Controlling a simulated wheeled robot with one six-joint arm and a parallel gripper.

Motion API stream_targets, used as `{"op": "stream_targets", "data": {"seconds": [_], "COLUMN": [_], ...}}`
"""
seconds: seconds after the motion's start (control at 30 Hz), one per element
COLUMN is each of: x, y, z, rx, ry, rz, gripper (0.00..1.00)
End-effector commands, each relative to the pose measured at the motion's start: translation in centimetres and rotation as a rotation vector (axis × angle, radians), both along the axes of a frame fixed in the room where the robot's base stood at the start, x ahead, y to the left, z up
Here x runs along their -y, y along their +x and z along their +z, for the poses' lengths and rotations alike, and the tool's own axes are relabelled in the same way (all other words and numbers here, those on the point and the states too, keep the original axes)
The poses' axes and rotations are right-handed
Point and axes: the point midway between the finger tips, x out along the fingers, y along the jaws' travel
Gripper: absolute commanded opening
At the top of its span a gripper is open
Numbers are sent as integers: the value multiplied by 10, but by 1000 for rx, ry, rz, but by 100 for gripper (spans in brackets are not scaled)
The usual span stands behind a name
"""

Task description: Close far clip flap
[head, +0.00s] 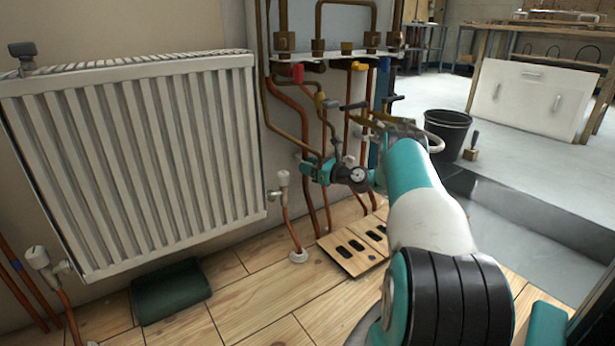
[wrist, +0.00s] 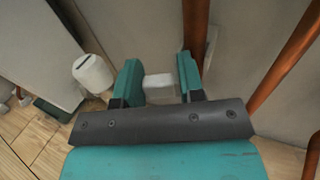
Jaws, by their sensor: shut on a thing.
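A small white clip piece (wrist: 159,82) is between the two teal fingers of my gripper (wrist: 160,78) in the wrist view, close to the pale wall. The fingers are shut on it from both sides. Whether it is the flap alone or part of the clip body, I cannot tell. In the head view my gripper (head: 312,168) is low in front of the wall, among the copper pipes, to the right of the radiator valve. The clip is too small and too hidden there to make out.
A vertical copper pipe (wrist: 195,28) stands just beyond the right finger, and a slanting one (wrist: 285,62) is farther right. A white radiator valve (wrist: 93,73) is left. The radiator (head: 140,150), a slotted wooden panel (head: 352,252) and a black bucket (head: 447,132) are around.

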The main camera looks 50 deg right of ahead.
Motion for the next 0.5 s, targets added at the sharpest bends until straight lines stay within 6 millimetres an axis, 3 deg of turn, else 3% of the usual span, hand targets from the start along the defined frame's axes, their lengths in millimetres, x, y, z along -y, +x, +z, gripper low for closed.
{"op": "stream_targets", "data": {"seconds": [0.03,0.5], "x": [-3,-3], "y": [0,0], "z": [-7,-2], "rx": [-1,-6], "ry": [3,8], "rz": [31,101], "gripper": [12,12]}}
